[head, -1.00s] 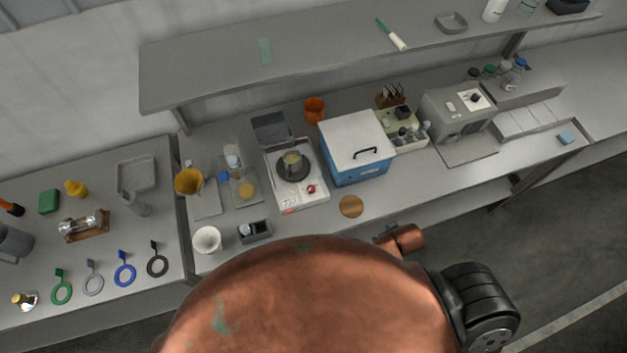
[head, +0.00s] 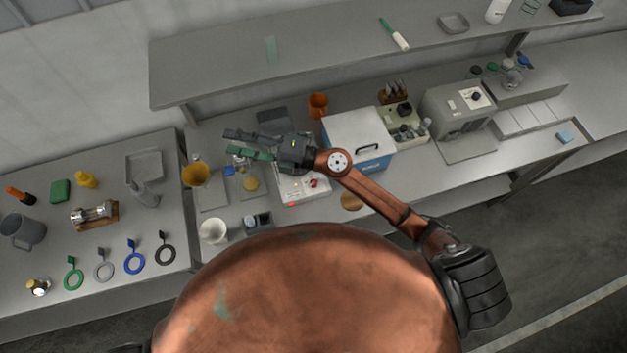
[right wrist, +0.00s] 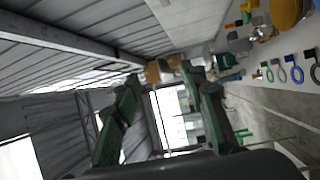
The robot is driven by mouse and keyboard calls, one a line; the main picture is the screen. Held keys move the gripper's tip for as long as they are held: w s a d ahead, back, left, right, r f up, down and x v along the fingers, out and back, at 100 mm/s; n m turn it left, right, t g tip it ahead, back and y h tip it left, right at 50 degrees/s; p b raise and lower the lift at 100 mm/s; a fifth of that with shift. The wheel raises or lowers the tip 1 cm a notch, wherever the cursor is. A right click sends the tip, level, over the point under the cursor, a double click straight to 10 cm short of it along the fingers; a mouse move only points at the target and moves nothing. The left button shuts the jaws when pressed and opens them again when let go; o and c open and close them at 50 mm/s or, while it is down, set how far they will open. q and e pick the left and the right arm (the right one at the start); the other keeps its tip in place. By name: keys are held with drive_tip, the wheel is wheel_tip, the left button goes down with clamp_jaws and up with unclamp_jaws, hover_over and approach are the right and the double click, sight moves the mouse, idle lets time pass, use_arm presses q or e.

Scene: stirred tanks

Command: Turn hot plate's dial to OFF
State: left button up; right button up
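The hot plate (head: 299,196) is a white unit on the bench, left of a blue box. Its red dial (head: 314,183) shows on the front right corner, and a red light glows at the front edge; the dial's setting is too small to read. My right gripper (head: 230,143) reaches in above the hot plate, its fingers pointing left past it. It covers the plate's round top and the vessel there. The fingers are apart and empty, also in the right wrist view (right wrist: 160,75). It does not touch the dial. My left gripper is not in view.
A blue box with a white lid (head: 358,139) stands right of the hot plate. A shelf (head: 330,60) overhangs the bench's back. A cork disc (head: 351,201) lies near the front edge.

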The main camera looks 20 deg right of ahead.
drive_tip(key=s+a+f+n+g+h, duration=0.2)
drive_tip(key=s+a+f+n+g, duration=0.15)
drive_tip(key=f, duration=0.35)
drive_tip(key=n+g+h, duration=0.3)
drive_tip(key=g+h, duration=0.2)
drive_tip(key=h, duration=1)
hover_over(314, 182)
drive_tip(key=f, duration=2.1)
drive_tip(key=shift+a+f, duration=0.15)
drive_tip(key=shift+a, duration=0.1)
drive_tip(key=shift+h, duration=0.3)
drive_tip(key=f+p, duration=0.1)
drive_tip(key=f, duration=0.2)
drive_tip(key=f+p, duration=0.1)
drive_tip(key=f, duration=0.2)
drive_tip(key=shift+d+f, duration=0.2)
drive_tip(key=shift+f, duration=0.65)
clamp_jaws()
